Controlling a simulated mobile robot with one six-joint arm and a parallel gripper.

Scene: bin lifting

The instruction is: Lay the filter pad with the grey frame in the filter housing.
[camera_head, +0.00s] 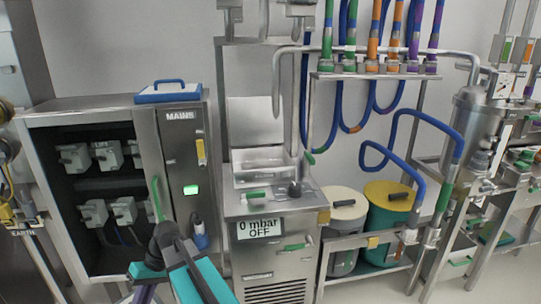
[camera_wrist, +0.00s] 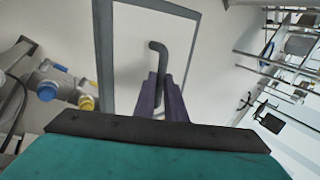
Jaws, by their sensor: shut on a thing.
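My gripper (camera_wrist: 162,90) has purple fingers shut on the dark bent handle of the filter pad with the grey frame (camera_wrist: 190,60). In the wrist view the pad is a pale panel with a grey border, just beyond the fingertips. In the head view my gripper (camera_head: 144,294) is low at the bottom edge, in front of the MAINS cabinet, and the pad does not show there. What looks like the filter housing (camera_head: 262,178) is an open-topped metal bay above the "0 mbar OFF" display, right of my gripper. Its inside is only partly visible.
Another pad with a blue frame and handle (camera_head: 168,92) lies on top of the MAINS cabinet (camera_head: 182,165). A cream-lidded drum (camera_head: 343,205) and a yellow-lidded drum (camera_head: 388,195) stand right of the housing unit. Hoses (camera_head: 375,110) hang behind them.

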